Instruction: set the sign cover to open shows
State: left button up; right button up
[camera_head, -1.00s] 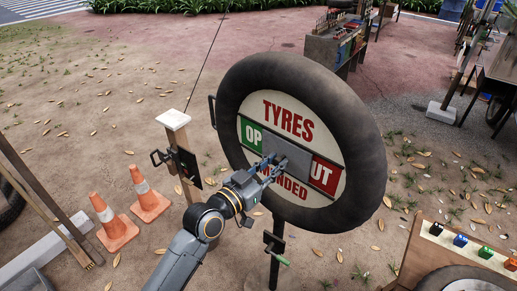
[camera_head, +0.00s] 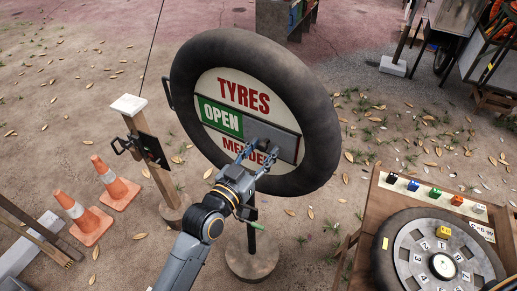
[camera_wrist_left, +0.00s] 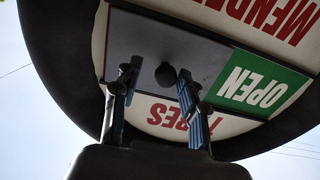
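The round tyre-framed sign (camera_head: 244,92) reads TYRES above and MENDED below. Its grey sliding cover (camera_head: 285,142) sits over the right part of the middle band. The green OPEN panel (camera_head: 221,117) is fully readable at the left; the red panel is hidden. My left gripper (camera_head: 257,151) is in front of the cover's left part. In the left wrist view, its fingers (camera_wrist_left: 155,85) stand apart on either side of a dark round knob (camera_wrist_left: 166,74) on the cover, with visible gaps, so it is open. My right gripper is not in view.
A wooden bench (camera_head: 377,205) with a numbered wheel (camera_head: 443,264) and coloured blocks is at the lower right. Leaf-strewn ground lies between.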

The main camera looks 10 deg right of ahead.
pick_arm(q)
jog(key=shift+s+a, duration=0.1)
jog(key=shift+a, duration=0.1)
jog(key=v, duration=1.1)
jog(key=shift+s, duration=0.3)
jog(key=shift+a, duration=0.1)
